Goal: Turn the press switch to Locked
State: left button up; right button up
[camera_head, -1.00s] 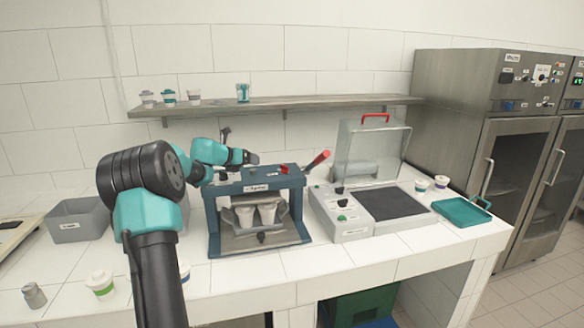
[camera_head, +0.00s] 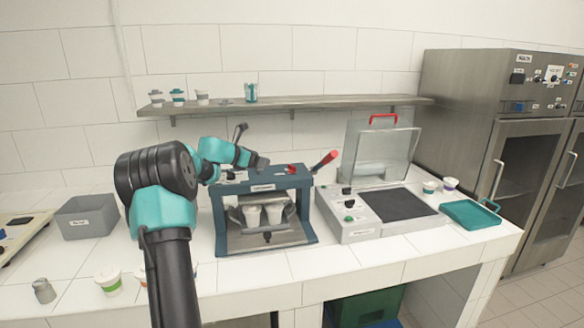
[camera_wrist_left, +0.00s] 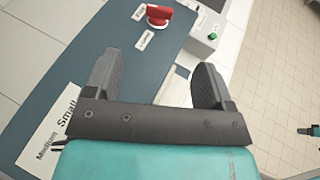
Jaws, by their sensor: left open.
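The press (camera_head: 220,206) is a dark blue frame on the counter with two white cups inside. One label (camera_wrist_left: 139,12) seems to read "Free"; the other (camera_wrist_left: 145,40) is too small to read surely. My left gripper (camera_head: 262,162) is above the press top, left of the switch. In the wrist view its fingers (camera_wrist_left: 158,62) are apart and empty, with the switch beyond the tips, not touched. My right gripper is not in view.
A red-handled lever (camera_head: 325,159) rises at the press's right. A sealing machine (camera_head: 345,229) with a raised clear lid (camera_head: 380,152) stands right of it. A grey bin (camera_head: 88,221) is at left. Loose cups stand at the front left; a shelf (camera_head: 300,103) hangs behind.

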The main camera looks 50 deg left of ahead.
aim_at(292, 166)
pick_arm(q)
jog(key=x, duration=1.6)
jog(key=shift+w+f, duration=0.1)
jog(key=shift+c, duration=0.2)
jog(key=c, duration=0.9)
